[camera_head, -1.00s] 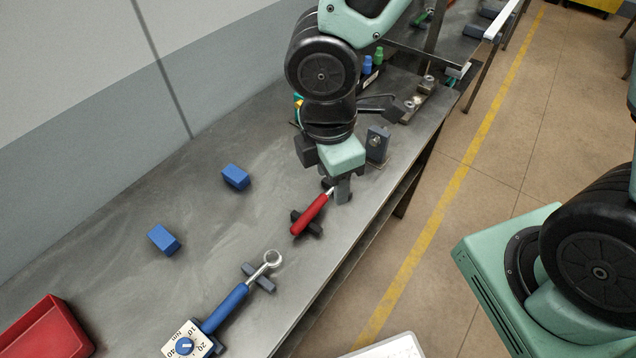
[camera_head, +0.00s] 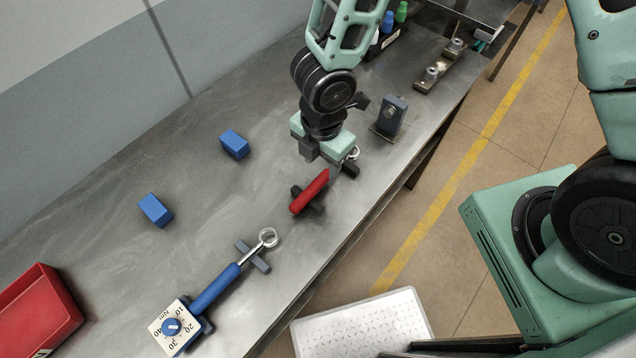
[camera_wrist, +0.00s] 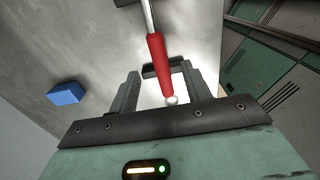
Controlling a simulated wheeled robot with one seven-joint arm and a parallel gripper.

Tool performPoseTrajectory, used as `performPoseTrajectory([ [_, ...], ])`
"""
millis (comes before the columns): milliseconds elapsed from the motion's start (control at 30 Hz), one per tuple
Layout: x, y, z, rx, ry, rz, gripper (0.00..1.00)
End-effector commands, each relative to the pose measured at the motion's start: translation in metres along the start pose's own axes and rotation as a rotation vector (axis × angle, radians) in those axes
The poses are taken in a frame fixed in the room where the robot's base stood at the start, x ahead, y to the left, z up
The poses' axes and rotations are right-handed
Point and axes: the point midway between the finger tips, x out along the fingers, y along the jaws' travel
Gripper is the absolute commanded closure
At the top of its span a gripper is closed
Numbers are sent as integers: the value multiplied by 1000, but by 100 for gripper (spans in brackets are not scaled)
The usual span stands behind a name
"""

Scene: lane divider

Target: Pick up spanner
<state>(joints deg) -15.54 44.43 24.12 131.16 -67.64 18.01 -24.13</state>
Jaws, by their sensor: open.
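The spanner has a red handle (camera_head: 311,190), which lies aslant on a dark rest (camera_head: 313,209) on the grey workbench. A pale ring (camera_head: 354,152), apparently its far end, shows just right of my gripper (camera_head: 330,166). In the head view my gripper hangs over the upper right part of the tool and hides its shaft. In the wrist view the red handle (camera_wrist: 159,66) runs between the two open fingers of my gripper (camera_wrist: 160,75), and a silver shaft leads off to the top. The fingers look apart from the handle. Whether they are down at its height I cannot tell.
A blue torque wrench with a dial (camera_head: 212,293) lies at lower left. Two blue blocks (camera_head: 235,144) (camera_head: 155,210) and a red bin (camera_head: 40,312) are on the left. A dark upright block (camera_head: 391,116) stands right of my gripper. The bench's front edge is close.

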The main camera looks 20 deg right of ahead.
Motion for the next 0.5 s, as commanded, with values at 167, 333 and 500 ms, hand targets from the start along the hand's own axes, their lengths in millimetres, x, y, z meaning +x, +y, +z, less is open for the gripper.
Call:
performPoseTrajectory([
  [167, 15, 0, 0, 0, -1, 0, 52],
  [333, 31, 1, 1, -1, -1, -2, 52],
  [500, 58, 2, 3, -1, -1, -2, 52],
])
